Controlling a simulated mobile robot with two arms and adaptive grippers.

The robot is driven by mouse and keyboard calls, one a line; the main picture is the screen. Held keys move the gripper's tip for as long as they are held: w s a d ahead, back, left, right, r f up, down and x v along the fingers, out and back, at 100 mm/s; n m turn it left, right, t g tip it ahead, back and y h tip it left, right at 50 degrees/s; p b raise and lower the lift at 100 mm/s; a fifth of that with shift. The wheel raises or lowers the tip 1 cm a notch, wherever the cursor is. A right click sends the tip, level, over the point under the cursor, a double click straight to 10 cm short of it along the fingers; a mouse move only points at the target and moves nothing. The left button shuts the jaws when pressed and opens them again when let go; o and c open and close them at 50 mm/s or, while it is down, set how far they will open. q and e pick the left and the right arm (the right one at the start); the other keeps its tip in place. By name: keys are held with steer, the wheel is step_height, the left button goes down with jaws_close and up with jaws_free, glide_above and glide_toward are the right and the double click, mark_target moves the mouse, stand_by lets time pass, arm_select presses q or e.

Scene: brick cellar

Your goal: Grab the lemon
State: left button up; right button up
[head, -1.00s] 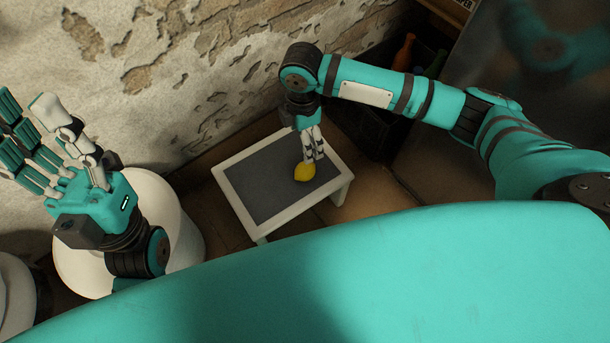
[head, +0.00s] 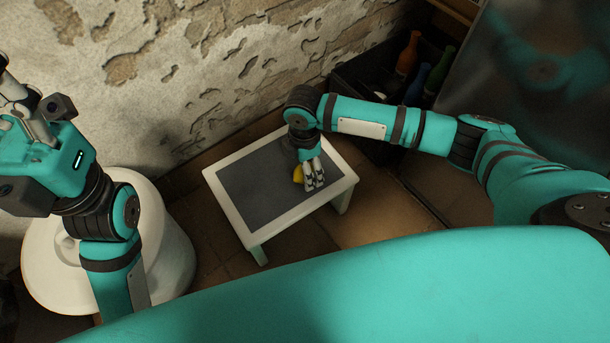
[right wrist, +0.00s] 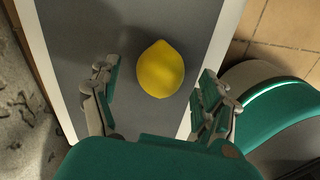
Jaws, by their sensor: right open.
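The yellow lemon (head: 298,174) rests on the dark top of a small white-rimmed table (head: 252,195), partly hidden by my right gripper in the head view. My right gripper (head: 314,180) points down over the table beside the lemon. In the right wrist view, the lemon (right wrist: 161,69) shows whole between the spread fingers of my right gripper (right wrist: 157,85), with a gap on each side. The gripper is open and empty. My left gripper (head: 22,105) is raised at the far left, away from the table, with its fingers partly cut off by the frame.
A white round container (head: 165,235) stands left of the table, under my left arm. A dark crate with several bottles (head: 408,55) stands behind my right arm. A peeling wall (head: 215,70) closes the back. The rest of the tabletop is clear.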

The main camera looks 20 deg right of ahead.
step_height(320, 180, down, 2)
steer(key=shift+b, duration=0.3)
steer(key=c, duration=1.3)
